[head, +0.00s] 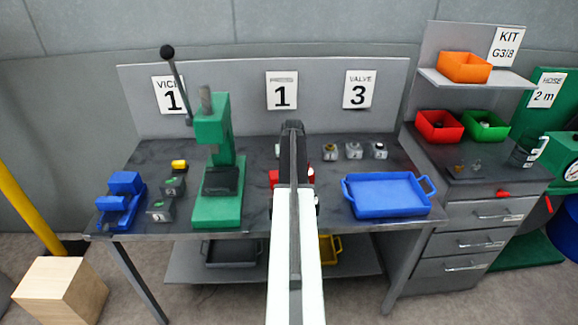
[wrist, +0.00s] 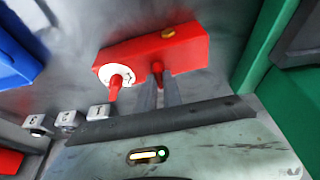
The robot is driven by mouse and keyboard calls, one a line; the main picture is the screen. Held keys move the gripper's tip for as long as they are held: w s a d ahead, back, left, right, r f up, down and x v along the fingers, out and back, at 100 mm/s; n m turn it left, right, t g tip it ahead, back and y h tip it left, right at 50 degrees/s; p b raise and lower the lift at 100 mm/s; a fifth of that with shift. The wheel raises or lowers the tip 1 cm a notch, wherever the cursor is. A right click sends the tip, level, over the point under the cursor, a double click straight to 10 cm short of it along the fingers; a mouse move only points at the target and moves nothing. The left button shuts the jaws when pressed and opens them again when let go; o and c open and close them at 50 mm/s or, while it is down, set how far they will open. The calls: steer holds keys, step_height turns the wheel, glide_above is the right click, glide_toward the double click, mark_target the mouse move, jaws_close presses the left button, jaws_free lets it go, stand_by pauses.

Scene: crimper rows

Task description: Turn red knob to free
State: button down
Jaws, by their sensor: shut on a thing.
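In the wrist view a red block (wrist: 185,52) carries a round white dial (wrist: 104,72) with a red pointer-like handle (wrist: 115,92) on it. Beside the dial, a small red knob (wrist: 157,67) stands out from the block's face. My gripper (wrist: 158,80) is shut on this knob, its two grey fingers on either side of it. The fingers partly hide the knob, and I cannot read any marks on the dial. In the head view the red block (head: 274,178) shows at both sides of my arm, which hides its middle.
A green press (head: 215,150) stands left of my arm on the dark bench. A blue tray (head: 388,208) lies to the right. Several small grey fittings (head: 353,151) stand behind the tray. A blue vice (head: 122,200) is at the bench's left end.

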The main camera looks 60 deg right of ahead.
steer(key=shift+n, duration=0.3)
steer(key=c, duration=1.5)
jaws_free()
steer(key=shift+r, duration=0.1)
steer(key=p+v, duration=0.7)
steer(key=shift+s+r, duration=0.15)
steer(key=shift+r, duration=0.1)
